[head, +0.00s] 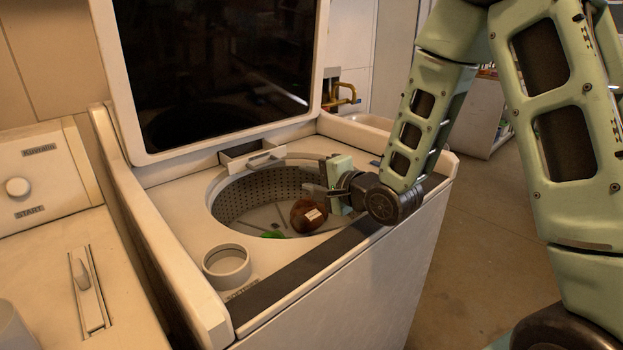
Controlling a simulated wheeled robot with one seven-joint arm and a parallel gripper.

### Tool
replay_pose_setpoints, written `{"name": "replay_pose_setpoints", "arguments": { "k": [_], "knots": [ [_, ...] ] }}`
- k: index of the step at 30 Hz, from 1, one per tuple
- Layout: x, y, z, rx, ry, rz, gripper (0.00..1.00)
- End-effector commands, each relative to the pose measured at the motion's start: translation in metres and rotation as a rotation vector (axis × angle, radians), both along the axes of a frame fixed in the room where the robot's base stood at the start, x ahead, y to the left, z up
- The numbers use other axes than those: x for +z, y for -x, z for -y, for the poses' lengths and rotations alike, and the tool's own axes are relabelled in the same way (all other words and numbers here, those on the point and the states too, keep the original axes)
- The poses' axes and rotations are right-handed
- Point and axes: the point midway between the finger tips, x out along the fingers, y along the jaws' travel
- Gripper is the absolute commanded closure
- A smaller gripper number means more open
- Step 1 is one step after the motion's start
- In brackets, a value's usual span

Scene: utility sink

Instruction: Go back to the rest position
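My gripper (317,187) is at the right side of the open drum of a top-loading washing machine, at the end of my green arm. Its fingers point left over the opening. They are small and dark here, and I cannot tell whether they are apart or closed. A round brown object (308,215) with a white label shows just below the fingers, in the drum opening. I cannot tell whether the gripper touches it. A small green object (272,234) lies at the bottom of the drum, partly hidden by the front rim.
The washer's lid (220,70) stands open behind the drum (240,200). A round cup-like dispenser (227,266) is at the front left of the washer top. A control panel (40,175) with a knob is at the left. A brass tap (343,95) is behind. Open floor (475,250) lies at the right.

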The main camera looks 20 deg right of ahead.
Motion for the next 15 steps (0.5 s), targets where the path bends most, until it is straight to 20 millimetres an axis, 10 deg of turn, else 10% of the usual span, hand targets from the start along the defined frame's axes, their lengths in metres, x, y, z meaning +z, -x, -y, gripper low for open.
{"name": "replay_pose_setpoints", "arguments": {
  "k": [15],
  "knots": [
    [0.005,0.009,-0.023,0.061,0.146,-0.055,0.68]
  ]
}}
